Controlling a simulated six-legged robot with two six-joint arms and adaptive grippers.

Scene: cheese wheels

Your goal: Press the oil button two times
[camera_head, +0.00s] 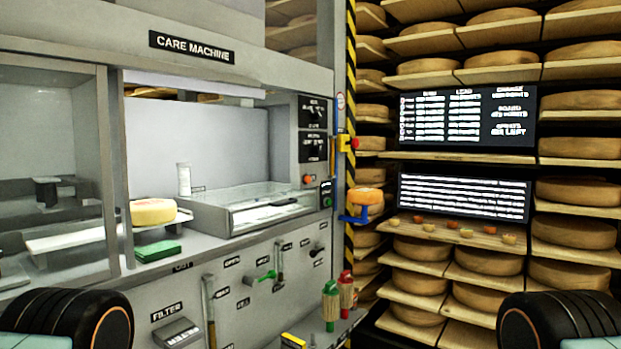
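The care machine (230,75) fills the left and middle of the view, with its name on a dark sign. A small orange-red button (308,179) sits on its right post. A dark panel with a green button (326,190) is just right of it. A yellow box with a red button (354,143) is on the striped post. The small labels are too blurred to read, so I cannot tell which one is the oil button. Parts of my two arms show at the bottom corners. Neither gripper is in view.
Shelves of cheese wheels (575,231) and two dark text screens (467,118) are at the right.

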